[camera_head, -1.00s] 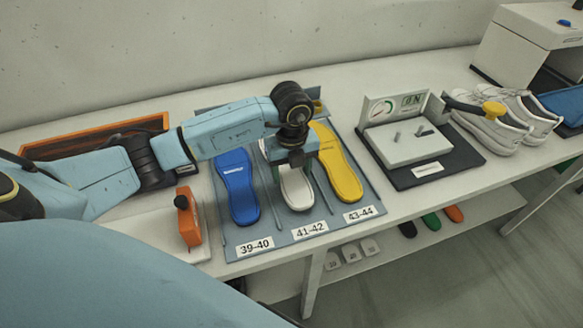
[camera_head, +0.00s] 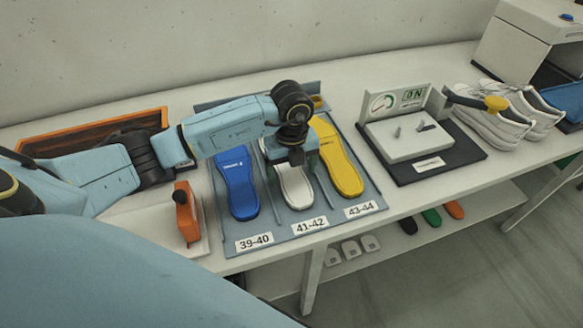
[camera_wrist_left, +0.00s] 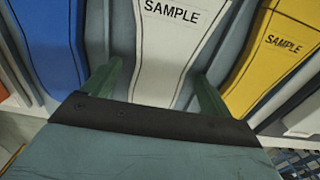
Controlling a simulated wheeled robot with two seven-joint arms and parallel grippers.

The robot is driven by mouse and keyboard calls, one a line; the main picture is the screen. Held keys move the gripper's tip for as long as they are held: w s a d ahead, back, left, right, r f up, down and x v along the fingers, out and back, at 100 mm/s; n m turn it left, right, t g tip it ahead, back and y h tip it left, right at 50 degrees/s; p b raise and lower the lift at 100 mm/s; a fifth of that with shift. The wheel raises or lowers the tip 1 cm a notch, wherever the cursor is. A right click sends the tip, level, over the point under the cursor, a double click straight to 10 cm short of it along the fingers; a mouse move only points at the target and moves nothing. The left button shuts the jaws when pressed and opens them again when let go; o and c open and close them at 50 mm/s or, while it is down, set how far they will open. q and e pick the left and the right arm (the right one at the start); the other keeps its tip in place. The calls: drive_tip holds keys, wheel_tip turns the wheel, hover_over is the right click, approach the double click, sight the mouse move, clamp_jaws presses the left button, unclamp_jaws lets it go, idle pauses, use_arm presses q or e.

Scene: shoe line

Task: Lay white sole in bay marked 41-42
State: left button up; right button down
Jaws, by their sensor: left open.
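The white sole (camera_head: 297,188) lies in the middle bay of the grey-blue rack, behind the label 41-42 (camera_head: 310,226). My left gripper (camera_head: 296,163) is above it, and hides part of the sole in the head view. In the left wrist view the white sole (camera_wrist_left: 172,50), printed SAMPLE, lies between the two green fingers of my left gripper (camera_wrist_left: 157,88). The fingers are apart and stand on either side of the sole. I cannot tell whether they touch it. My right gripper is not in view.
A blue sole (camera_head: 239,185) lies in bay 39-40 and a yellow sole (camera_head: 340,165) in bay 43-44. An orange tool (camera_head: 187,215) stands left of the rack. A gauge station (camera_head: 410,140) and white shoes (camera_head: 495,118) stand to the right.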

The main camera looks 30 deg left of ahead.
use_arm(q)
wheel_tip(320, 180, up, 13)
drive_tip(key=shift+r+p, duration=0.15)
drive_tip(key=shift+p, duration=0.2)
idle(0.4)
